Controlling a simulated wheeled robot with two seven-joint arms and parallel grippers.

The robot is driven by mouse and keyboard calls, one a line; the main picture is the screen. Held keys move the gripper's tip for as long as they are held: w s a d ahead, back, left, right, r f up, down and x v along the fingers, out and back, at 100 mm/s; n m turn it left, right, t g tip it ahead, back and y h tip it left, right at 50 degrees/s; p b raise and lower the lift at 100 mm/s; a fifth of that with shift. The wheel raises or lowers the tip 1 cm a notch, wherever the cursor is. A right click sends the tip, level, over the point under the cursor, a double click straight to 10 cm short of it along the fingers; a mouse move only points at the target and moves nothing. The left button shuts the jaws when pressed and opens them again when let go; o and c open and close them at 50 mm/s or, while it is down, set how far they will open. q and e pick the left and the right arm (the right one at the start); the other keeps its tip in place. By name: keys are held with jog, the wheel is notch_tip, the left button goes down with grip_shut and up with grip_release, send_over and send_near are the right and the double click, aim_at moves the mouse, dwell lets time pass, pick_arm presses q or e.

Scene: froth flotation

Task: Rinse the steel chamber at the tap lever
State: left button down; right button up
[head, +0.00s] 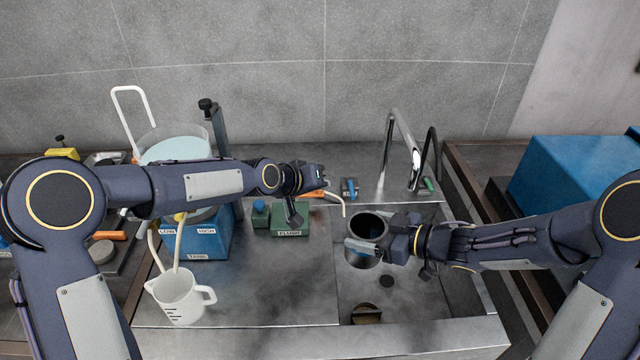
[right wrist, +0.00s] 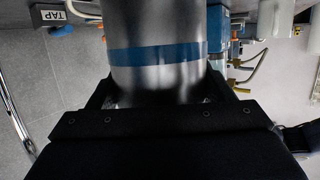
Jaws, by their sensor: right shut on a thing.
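The steel chamber (head: 369,226) is a dark open-topped cylinder held over the sink (head: 350,290). My right gripper (head: 372,247) is shut on it from the right side. In the right wrist view the chamber (right wrist: 155,75) shows a blue band and sits between the fingers. The chrome tap (head: 404,140) stands behind the sink, with a dark curved part beside it and a small green-tipped lever (head: 428,184) at its foot.
A white measuring jug (head: 178,296) with tubes stands at front left. A blue unit (head: 200,240) with a clear tank (head: 172,145) is behind it. A green FLUSH block (head: 290,222) is under my left gripper. A blue box (head: 575,180) stands at right.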

jog(key=shift+r, duration=0.2)
jog(key=s+a+r+p, duration=0.2)
jog(key=a+r, duration=0.1)
jog(key=a, duration=0.1)
jog(key=shift+s+a+r, duration=0.15)
jog(key=shift+s+r, duration=0.15)
jog(key=shift+r, duration=0.1)
dwell(0.3)
dwell(0.7)
